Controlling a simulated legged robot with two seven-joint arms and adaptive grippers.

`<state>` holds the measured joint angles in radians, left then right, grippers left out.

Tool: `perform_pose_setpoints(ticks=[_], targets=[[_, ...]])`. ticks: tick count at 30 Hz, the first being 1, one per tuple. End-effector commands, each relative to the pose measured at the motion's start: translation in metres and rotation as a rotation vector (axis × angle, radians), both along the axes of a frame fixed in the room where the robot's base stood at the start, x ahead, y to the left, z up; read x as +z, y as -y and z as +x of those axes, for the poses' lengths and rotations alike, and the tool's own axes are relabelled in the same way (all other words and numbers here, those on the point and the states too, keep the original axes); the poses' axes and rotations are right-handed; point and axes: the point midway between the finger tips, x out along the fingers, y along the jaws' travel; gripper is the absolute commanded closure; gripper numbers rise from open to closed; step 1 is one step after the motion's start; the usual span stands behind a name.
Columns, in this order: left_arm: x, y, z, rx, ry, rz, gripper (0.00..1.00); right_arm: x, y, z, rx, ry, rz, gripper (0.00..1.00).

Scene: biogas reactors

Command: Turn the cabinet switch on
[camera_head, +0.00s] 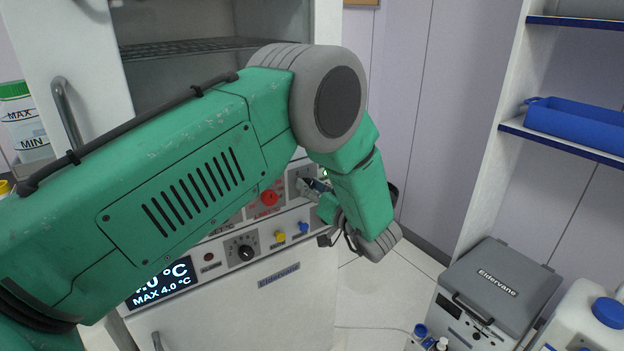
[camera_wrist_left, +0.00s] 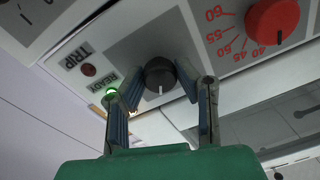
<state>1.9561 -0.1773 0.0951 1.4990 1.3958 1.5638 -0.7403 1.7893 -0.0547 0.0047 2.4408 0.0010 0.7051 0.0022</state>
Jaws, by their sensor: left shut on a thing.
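The cabinet switch is a black round knob (camera_wrist_left: 160,74) with a white pointer line, on a grey panel. In the wrist view its line points down the picture, toward my gripper. My left gripper (camera_wrist_left: 161,88) has one finger on each side of the knob and is shut on it. In the head view my left gripper (camera_head: 317,186) is at the upper right of the cabinet's control panel (camera_head: 220,256), and my arm and hand hide the knob there. A green light (camera_wrist_left: 110,93) marked READY is lit beside it; the TRIP light (camera_wrist_left: 88,70) is dark red. My right gripper is not in view.
A red dial (camera_wrist_left: 283,22) with a number scale sits near the switch. Lower on the panel are a black knob (camera_head: 241,249), yellow and blue knobs, and a display (camera_head: 160,284). A grey Eldervane box (camera_head: 499,279) and shelves with a blue tray (camera_head: 575,124) stand at right.

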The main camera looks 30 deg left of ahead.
Motion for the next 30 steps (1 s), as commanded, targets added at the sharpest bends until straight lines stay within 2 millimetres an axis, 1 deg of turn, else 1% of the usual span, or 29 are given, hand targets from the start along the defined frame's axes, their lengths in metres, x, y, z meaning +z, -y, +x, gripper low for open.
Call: perform_pose_setpoints(ticks=[1, 19, 20, 21, 30], targets=[[0.0057, -0.0021, 0.0029, -0.001, -0.002, 0.01, 1.0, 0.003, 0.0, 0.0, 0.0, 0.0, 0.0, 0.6], [0.0035, 0.0008, 0.003, -0.005, -0.038, 0.023, 1.0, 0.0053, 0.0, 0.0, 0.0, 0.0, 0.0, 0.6], [0.0035, 0.0009, 0.003, -0.005, -0.038, 0.023, 0.62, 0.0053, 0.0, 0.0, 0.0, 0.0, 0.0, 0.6], [0.0034, 0.0011, 0.0028, -0.004, -0.038, 0.022, 0.52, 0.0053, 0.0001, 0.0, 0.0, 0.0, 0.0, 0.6], [0.0023, 0.0027, 0.0004, -0.003, -0.04, 0.021, 0.52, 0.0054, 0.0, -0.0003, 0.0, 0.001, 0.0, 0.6]])
